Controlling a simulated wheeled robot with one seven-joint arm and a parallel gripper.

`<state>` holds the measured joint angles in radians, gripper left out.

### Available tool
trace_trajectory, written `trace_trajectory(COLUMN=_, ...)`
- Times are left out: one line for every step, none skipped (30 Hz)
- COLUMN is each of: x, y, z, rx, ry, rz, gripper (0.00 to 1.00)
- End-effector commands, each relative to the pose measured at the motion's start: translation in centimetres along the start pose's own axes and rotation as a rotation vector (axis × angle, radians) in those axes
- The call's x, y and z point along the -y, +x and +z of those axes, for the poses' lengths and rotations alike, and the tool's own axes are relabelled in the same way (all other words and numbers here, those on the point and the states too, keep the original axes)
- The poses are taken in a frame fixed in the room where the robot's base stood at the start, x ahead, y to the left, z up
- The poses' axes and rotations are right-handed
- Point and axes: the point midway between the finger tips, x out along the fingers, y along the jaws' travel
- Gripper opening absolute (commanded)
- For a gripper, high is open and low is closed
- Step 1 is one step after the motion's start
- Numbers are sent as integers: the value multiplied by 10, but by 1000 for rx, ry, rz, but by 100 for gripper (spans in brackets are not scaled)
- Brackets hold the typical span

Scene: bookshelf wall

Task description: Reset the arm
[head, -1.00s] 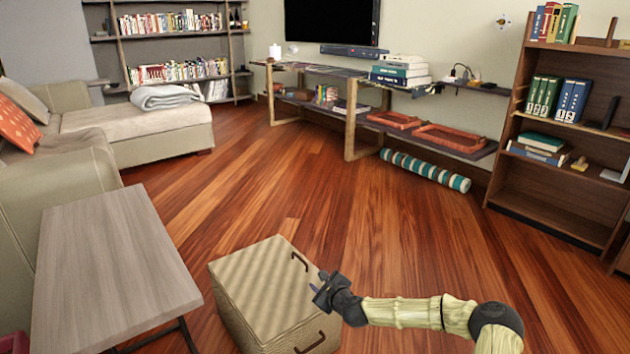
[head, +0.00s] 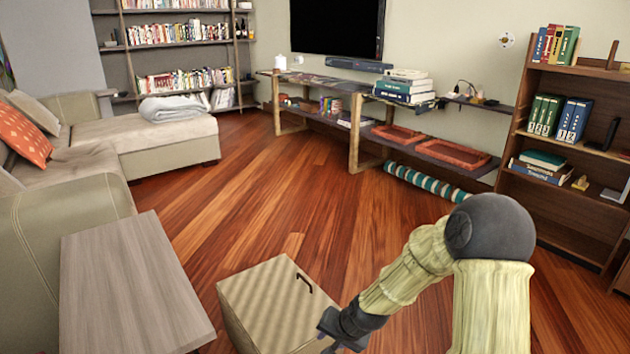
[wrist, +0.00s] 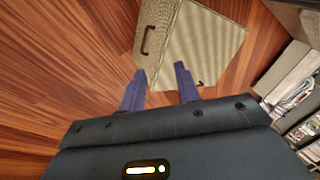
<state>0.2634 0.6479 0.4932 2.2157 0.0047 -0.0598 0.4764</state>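My gripper (wrist: 161,88) is seen in the wrist view with its two fingers apart and nothing between them. In the head view, my gripper (head: 338,336) is at the bottom, at the right side of a beige box, its fingertips partly cut off by the picture edge. My arm is bent, with its dark elbow raised on the right. The box (head: 262,292) stands on the floor with a dark handle on its top; it also shows past the fingers in the wrist view (wrist: 205,45). I cannot tell whether the gripper touches the box.
A grey wood table (head: 125,290) stands left of the box, with a beige sofa (head: 75,225) behind it. A bookshelf (head: 560,140) stands at the right. A long low shelf unit (head: 355,130) lines the back wall. The wood floor (head: 300,190) between is clear.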

Motion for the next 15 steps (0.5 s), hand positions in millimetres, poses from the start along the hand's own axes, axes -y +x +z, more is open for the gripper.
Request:
trace_trajectory(x=-2, y=-24, z=1, rx=-5, ry=-50, rz=38, gripper=33)
trace_trajectory(x=-6, y=-34, z=2, rx=-4, ry=-77, rz=60, gripper=33)
trace_trajectory(x=-11, y=-49, z=4, rx=-4, ry=-112, rz=89, gripper=33)
trace_trajectory(x=-15, y=-60, z=6, rx=-2, ry=-138, rz=110, gripper=33)
trace_trajectory(x=-18, y=-70, z=8, rx=-1, ry=-162, rz=131, gripper=33)
trace_trajectory(x=-23, y=-86, z=10, rx=0, ry=-192, rz=157, gripper=33)
trace_trajectory(x=-26, y=-97, z=12, rx=2, ry=-213, rz=176, gripper=33)
trace_trajectory(x=-30, y=-108, z=14, rx=4, ry=-234, rz=194, gripper=33)
trace_trajectory(x=-34, y=-123, z=17, rx=6, ry=-260, rz=217, gripper=33)
trace_trajectory(x=-37, y=-134, z=20, rx=10, ry=-277, rz=234, gripper=33)
trace_trajectory(x=-40, y=-145, z=22, rx=11, ry=-294, rz=248, gripper=33)
trace_trajectory(x=-44, y=-158, z=26, rx=17, ry=-315, rz=265, gripper=33)
trace_trajectory(x=-47, y=-168, z=28, rx=19, ry=-327, rz=277, gripper=33)
trace_trajectory(x=-50, y=-177, z=31, rx=23, ry=-339, rz=287, gripper=33)
trace_trajectory(x=-52, y=-187, z=35, rx=27, ry=-355, rz=298, gripper=33)
